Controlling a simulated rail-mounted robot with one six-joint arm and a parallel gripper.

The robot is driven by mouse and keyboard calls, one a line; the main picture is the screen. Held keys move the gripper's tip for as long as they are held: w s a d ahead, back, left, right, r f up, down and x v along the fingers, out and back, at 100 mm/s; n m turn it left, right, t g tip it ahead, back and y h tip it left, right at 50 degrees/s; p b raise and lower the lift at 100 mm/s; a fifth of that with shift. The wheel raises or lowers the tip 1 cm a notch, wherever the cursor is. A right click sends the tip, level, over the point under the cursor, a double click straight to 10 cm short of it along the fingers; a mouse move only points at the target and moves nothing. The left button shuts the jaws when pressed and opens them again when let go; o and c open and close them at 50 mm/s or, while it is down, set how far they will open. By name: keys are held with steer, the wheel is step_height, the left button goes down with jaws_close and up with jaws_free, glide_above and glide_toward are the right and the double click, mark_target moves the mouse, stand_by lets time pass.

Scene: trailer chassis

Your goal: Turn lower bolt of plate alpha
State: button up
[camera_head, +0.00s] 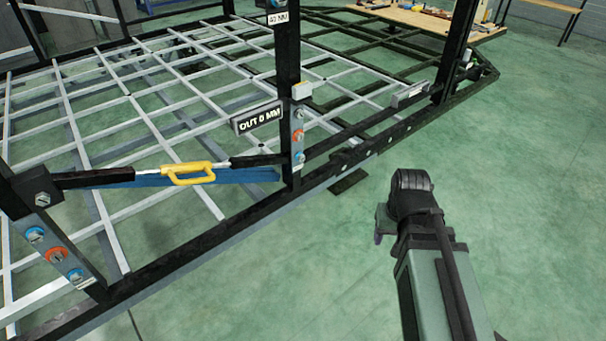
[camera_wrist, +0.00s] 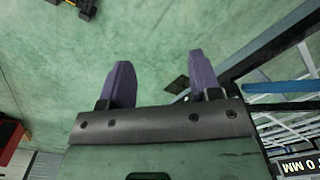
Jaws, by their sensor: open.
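My gripper (camera_wrist: 162,78) is open and empty; its two purple fingers stand apart over green floor in the wrist view. In the head view my gripper (camera_head: 382,222) shows small and partly hidden, right of the chassis and clear of it. One grey plate (camera_head: 290,124) on the middle post carries a blue-ringed, an orange-ringed and another blue-ringed bolt, the lowest bolt (camera_head: 300,157) near the rail. Another plate (camera_head: 82,262) at the lower left carries similar bolts, its lowest blue-ringed (camera_head: 76,275). No label tells which plate is alpha. No plate bolt is clear in the wrist view.
The black chassis frame (camera_head: 200,244) with a pale grid fills the left. A yellow-handled bar (camera_head: 188,173) spans between the two posts. An "OUT 0 MM" sign (camera_head: 257,118) sits beside the middle post. A wooden bench (camera_head: 445,20) stands behind. The floor around my gripper is free.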

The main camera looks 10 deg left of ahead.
steer(key=w+a+f+y+b, duration=0.15)
steer(key=w+f+b, duration=0.3)
steer(key=f, duration=0.55)
steer(key=n+t+y+b, duration=1.1)
steer(key=n+t+b, duration=0.3)
steer(key=b, duration=1.2)
glide_toward(303, 159)
steer(key=shift+n+g, duration=0.5)
steer(key=shift+g, duration=0.2)
steer(key=x, duration=0.6)
steer(key=r+x, duration=0.1)
steer(key=x, duration=0.2)
steer(key=shift+w+a, duration=0.1)
steer(key=shift+w, duration=0.3)
steer(key=shift+c, duration=0.3)
